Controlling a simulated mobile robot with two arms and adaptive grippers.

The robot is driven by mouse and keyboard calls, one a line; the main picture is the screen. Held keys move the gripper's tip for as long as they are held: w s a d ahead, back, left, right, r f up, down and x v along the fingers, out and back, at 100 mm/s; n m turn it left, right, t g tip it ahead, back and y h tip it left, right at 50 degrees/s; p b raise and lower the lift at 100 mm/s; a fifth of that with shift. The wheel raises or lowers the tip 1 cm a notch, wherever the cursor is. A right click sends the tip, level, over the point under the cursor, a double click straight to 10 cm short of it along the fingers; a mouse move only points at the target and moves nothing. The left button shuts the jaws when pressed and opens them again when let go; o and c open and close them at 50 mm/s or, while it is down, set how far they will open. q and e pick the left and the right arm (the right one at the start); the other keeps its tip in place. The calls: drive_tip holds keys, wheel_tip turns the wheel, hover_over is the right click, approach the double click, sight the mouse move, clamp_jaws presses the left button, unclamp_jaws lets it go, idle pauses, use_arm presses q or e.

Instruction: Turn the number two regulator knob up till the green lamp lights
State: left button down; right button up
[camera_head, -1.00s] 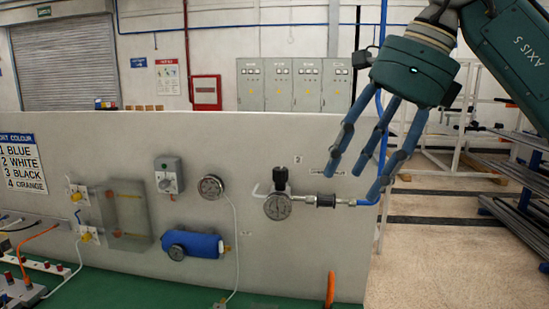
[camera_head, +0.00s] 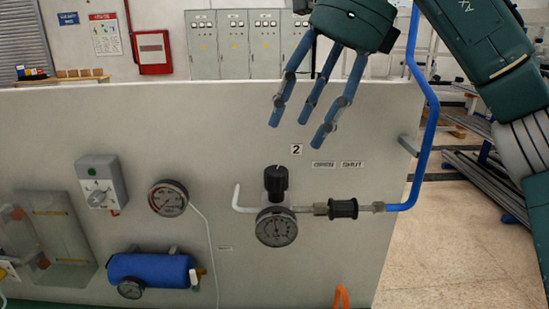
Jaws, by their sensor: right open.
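The regulator has a black knob (camera_head: 276,181) on top and a round pressure gauge (camera_head: 276,226) below it, on the grey panel. A label "2" (camera_head: 296,149) sits just above and right of the knob. My right gripper (camera_head: 303,115) is open and empty, its fingers pointing down in front of the panel, above the knob and apart from it in the picture. My left gripper is not in view. I cannot make out a lit green lamp.
A black fitting (camera_head: 343,208) and blue pipe (camera_head: 428,130) run right from the regulator. Left are another gauge (camera_head: 168,198), a grey switch box (camera_head: 102,182) and a blue cylinder (camera_head: 150,269). Bare panel (camera_head: 230,120) lies left of my fingers.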

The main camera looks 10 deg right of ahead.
hover_over(276, 170)
drive_tip(key=s+d, duration=0.1)
drive_tip(key=d, duration=0.1)
drive_tip(key=f, duration=0.4)
drive_tip(key=shift+s+f, duration=0.2)
drive_tip(key=shift+f, duration=0.15)
drive_tip(key=p+x, duration=0.1)
drive_tip(key=x, duration=0.3)
drive_tip(key=shift+w+f, duration=0.15)
drive_tip(key=shift+w, duration=0.05)
drive_tip(key=shift+c, duration=0.2)
drive_tip(key=shift+w, duration=0.1)
drive_tip(key=c, duration=0.5)
drive_tip(key=shift+d, duration=0.1)
drive_tip(key=c, duration=0.5)
drive_tip(key=shift+m+b, duration=0.35)
drive_tip(key=shift+m, duration=0.25)
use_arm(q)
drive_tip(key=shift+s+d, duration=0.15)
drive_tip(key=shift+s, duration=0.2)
use_arm(e)
drive_tip(key=shift+t, duration=0.3)
